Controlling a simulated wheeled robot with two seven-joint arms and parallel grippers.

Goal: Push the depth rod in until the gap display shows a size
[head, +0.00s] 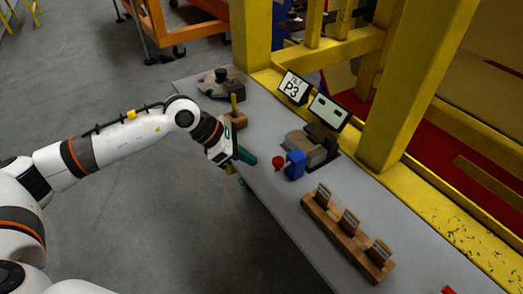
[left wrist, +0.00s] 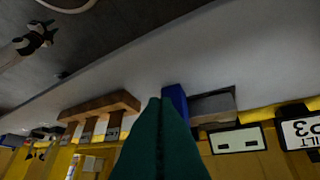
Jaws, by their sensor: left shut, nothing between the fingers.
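The depth rod shows its red knob (head: 279,163) on the left side of a blue block (head: 295,165), in front of a grey-brown fixture (head: 312,148). The gap display (head: 329,110) is a white panel with two short dark dashes and no number. It also shows upside down in the left wrist view (left wrist: 237,141). My left gripper (head: 248,157), with green fingers, is shut and empty, pointing at the red knob with a small gap. In the left wrist view its fingers (left wrist: 160,135) hide the knob; part of the blue block (left wrist: 176,102) shows.
A sign reading TILT P3 (head: 292,87) stands beside the display. A wooden rack (head: 345,235) with three metal-topped pieces lies at the front right of the grey bench (head: 270,205). A wooden block with a yellow peg (head: 235,118) is behind my gripper. Yellow posts line the far side.

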